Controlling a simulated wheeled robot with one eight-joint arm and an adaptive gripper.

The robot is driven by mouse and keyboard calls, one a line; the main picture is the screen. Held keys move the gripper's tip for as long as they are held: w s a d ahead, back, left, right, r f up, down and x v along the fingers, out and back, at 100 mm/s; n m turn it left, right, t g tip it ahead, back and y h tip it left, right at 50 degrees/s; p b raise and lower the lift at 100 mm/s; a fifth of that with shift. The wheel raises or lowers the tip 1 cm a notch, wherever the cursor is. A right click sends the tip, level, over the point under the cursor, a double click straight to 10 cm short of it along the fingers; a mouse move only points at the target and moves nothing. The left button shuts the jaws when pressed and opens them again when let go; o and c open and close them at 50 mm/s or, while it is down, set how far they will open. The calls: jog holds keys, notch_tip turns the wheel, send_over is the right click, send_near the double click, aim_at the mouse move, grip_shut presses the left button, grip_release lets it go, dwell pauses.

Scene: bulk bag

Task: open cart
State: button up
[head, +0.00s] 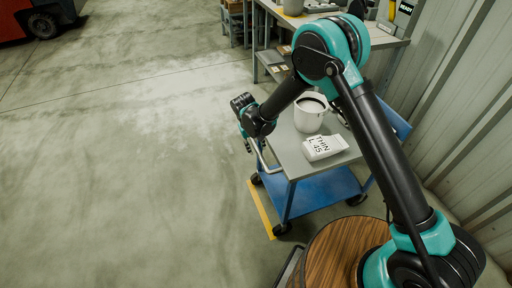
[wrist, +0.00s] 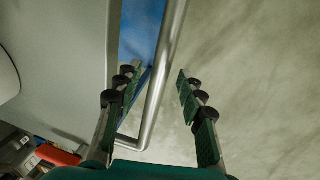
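The cart (head: 290,158) is blue with a grey top and a lower shelf, on dark wheels. Its bent metal handle (head: 262,160) sticks out on the left side, and the bar (wrist: 165,70) crosses the wrist view from the top to the lower middle. My gripper (wrist: 158,76) is open, with one finger on each side of the bar in the picture. Gaps show between the bar and both fingers. How deep the bar sits between them is hard to tell. In the head view my wrist is beside the handle and my fingers are mostly hidden.
A white pail (head: 309,113) and a white labelled bag (head: 325,147) stand on the cart top. A workbench (head: 392,36) and a corrugated wall (head: 455,90) are behind and right. A yellow floor line (head: 262,210) runs by the cart. Floor at left is clear.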

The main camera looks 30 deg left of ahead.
notch_tip(320, 180, up, 12)
jog(key=s+a, duration=0.1)
jog(key=shift+s+a, duration=0.25)
jog(key=shift+s, duration=0.15)
jog(key=shift+f, duration=0.1)
jog(key=w+d+r+m, duration=0.2)
jog(key=w+d+r, duration=0.15)
jog(key=d, duration=0.75)
jog(key=w+d+r+m+y, duration=0.1)
jog(key=w+d+r, duration=0.3)
jog(key=d, duration=0.6)
jog(key=w+d+r+m, duration=0.25)
jog(key=w+d, duration=0.25)
jog(key=d, duration=0.6)
jog(key=s+d+r+m+t, duration=0.1)
jog(key=s+d, duration=0.1)
jog(key=d, duration=0.6)
jog(key=s+d+m, duration=0.1)
jog(key=s+d, duration=0.1)
jog(key=d, duration=0.6)
jog(key=s+d+f+m+t, duration=0.1)
jog(key=s+d+f+m, duration=0.1)
jog(key=s+d, duration=0.8)
jog(key=shift+d+f+m, duration=0.3)
jog(key=shift+d+m, duration=0.15)
jog(key=shift+d, duration=0.6)
